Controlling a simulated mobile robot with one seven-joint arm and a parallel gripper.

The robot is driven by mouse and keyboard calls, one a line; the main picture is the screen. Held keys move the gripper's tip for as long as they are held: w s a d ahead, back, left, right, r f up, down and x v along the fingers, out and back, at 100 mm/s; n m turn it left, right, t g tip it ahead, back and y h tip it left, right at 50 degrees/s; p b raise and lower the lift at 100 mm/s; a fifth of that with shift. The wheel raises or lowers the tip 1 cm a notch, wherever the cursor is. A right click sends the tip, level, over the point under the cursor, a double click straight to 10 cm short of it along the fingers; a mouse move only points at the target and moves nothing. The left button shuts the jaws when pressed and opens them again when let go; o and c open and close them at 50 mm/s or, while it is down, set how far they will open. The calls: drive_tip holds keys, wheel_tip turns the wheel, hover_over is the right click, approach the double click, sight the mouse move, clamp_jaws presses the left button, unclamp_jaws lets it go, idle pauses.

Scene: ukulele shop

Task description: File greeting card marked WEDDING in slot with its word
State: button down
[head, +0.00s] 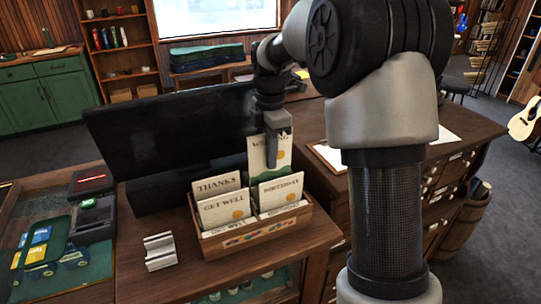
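The greeting card (257,160) is cream and green, with a word starting with W at its top; my gripper covers the rest. My gripper (277,140) points down over the card's top edge and appears shut on it. The card is upright at the back right of the wooden card box (256,235), behind the BIRTHDAY card (281,192). Its lower edge is hidden, so I cannot tell how deep it sits. The THANKS card (216,184) stands back left, and the GET WELL card (223,209) front left. The box's front labels are partly readable.
A dark monitor (165,140) stands close behind the box. A small silver holder (160,251) lies to its left on the wooden counter (140,285). A payment terminal (95,215) is farther left. A drawer cabinet (460,140) stands to the right.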

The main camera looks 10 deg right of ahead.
sight(270, 179)
drive_tip(key=shift+f+b, duration=1.95)
drive_tip(key=shift+f, duration=1.9)
drive_tip(key=shift+s+f, duration=0.15)
drive_tip(key=shift+f, duration=0.05)
